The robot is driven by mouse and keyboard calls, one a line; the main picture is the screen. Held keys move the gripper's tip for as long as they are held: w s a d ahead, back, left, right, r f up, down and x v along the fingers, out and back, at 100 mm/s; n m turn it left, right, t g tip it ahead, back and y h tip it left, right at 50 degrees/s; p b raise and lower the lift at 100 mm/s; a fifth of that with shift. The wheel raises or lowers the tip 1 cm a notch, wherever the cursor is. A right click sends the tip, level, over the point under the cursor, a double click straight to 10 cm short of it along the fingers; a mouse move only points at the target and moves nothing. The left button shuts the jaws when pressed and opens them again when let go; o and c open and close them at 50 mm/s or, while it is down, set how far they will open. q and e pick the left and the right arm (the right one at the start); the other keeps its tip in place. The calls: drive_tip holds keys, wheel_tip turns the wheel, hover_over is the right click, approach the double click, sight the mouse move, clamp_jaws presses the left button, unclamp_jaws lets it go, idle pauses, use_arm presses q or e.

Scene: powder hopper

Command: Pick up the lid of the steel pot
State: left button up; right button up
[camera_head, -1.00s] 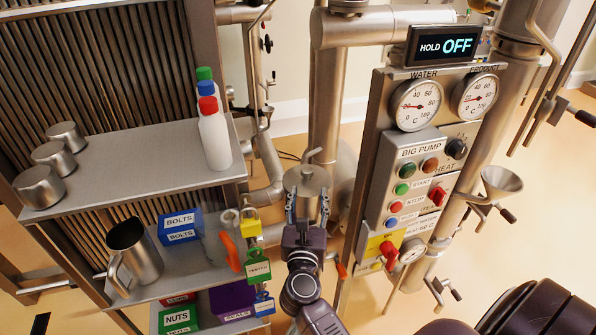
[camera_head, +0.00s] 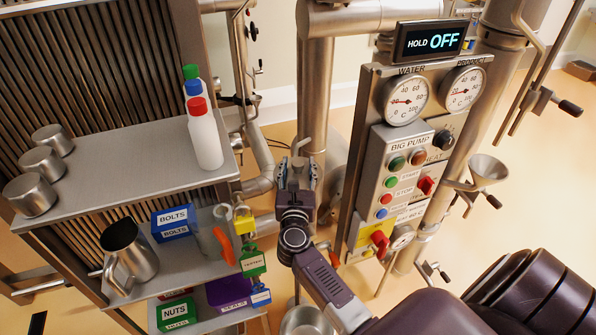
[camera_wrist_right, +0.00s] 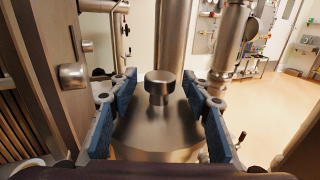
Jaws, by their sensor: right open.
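In the right wrist view, a round steel lid (camera_wrist_right: 155,128) with a short knob (camera_wrist_right: 160,82) on top lies between the two blue-padded fingers of my right gripper (camera_wrist_right: 160,92). The fingers are open, one on each side of the knob, with a gap on both sides. In the head view my right gripper (camera_head: 298,172) points away from me, in front of the upright steel pipe, and mostly hides the lid and whatever is below it. My left gripper is not in view.
The control panel (camera_head: 404,185) stands close on the right. On the left are shelves (camera_head: 130,150) with steel cups, bottles (camera_head: 204,135), a pitcher (camera_head: 130,255) and labelled boxes. Padlocks (camera_head: 252,262) hang at the shelf edge. An open steel vessel (camera_head: 305,322) shows below my arm.

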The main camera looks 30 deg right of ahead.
clamp_jaws()
idle(0.3)
drive_tip(key=shift+r, duration=0.15)
